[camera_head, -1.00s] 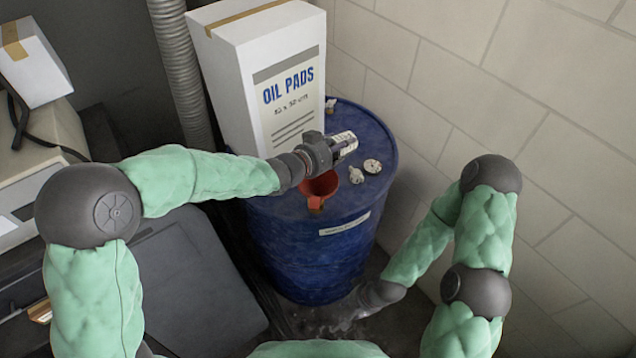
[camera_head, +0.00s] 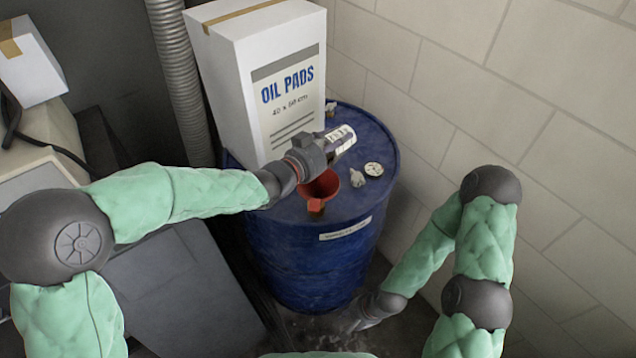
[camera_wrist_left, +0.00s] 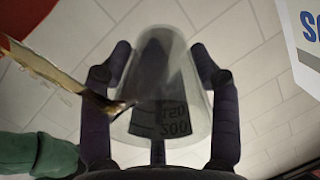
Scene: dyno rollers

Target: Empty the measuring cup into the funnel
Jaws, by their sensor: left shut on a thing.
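My left gripper (camera_head: 328,145) is shut on the clear measuring cup (camera_head: 343,138), over the blue drum's top. The cup lies tilted, pointing up and right in the head view. In the left wrist view the cup (camera_wrist_left: 172,75) sits between the two dark fingers (camera_wrist_left: 160,85), with 150 and 200 marks showing. An amber-brown streak (camera_wrist_left: 62,78), looking like liquid, runs from beside the cup to the upper left. The red funnel (camera_head: 322,188) stands in the drum top, just below and left of the cup. My right gripper (camera_head: 358,318) hangs low beside the drum; its fingers are unclear.
The blue drum (camera_head: 310,262) carries a tall white OIL PADS box (camera_head: 240,95) behind the gripper. A tiled wall (camera_head: 510,110) is close on the right. A grey hose (camera_head: 180,80) rises at left.

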